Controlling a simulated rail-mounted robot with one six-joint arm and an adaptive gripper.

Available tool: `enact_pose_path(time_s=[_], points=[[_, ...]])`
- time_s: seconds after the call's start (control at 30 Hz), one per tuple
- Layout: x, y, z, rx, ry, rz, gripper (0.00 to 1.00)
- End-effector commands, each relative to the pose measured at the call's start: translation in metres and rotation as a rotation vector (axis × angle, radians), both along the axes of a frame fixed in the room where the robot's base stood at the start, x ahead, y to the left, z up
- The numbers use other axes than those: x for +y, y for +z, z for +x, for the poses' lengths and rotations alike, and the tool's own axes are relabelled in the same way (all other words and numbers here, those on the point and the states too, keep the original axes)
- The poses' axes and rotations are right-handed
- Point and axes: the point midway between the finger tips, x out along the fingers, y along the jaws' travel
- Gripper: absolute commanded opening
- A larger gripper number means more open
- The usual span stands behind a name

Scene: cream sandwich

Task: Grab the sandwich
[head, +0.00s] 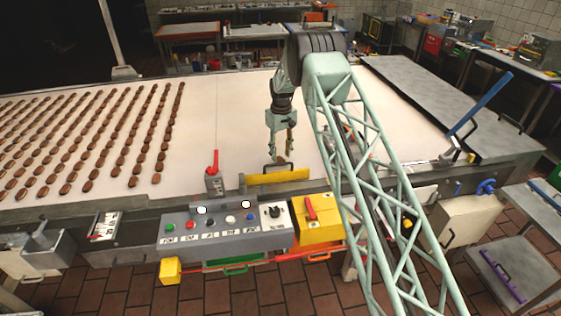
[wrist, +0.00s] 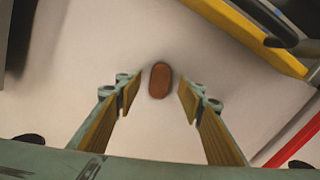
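A single brown oval sandwich (wrist: 160,79) lies on the pale belt (wrist: 90,62). In the wrist view it sits between and slightly beyond the fingertips of my gripper (wrist: 159,95), with a gap on both sides. My gripper is open and points down, its fingers pale green with yellowish pads. In the head view my gripper (head: 281,154) hangs low over the near part of the belt, by the yellow bar. A small brown patch of the sandwich (head: 281,160) shows at the fingertips. Fingertip height above the belt is hard to tell.
Rows of several brown sandwiches (head: 85,140) lie on the belt at left. A yellow bar (head: 278,176) with a dark handle stands at the near edge, beside a red lever (head: 214,165). A control panel (head: 225,228) is in front. The belt's middle (head: 235,110) is clear.

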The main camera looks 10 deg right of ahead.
Motion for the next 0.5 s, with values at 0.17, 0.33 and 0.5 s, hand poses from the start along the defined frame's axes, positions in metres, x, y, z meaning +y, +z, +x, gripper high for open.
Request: enact_pose_path(time_s=[0.17, 0.33, 0.5], points=[[0.0, -0.015, 0.0, 0.0, 0.0, 0.0, 0.36], [0.0, -0.022, 0.0, 0.0, 0.0, 0.0, 0.36], [0.0, -0.022, 0.0, 0.0, 0.0, 0.0, 0.36]])
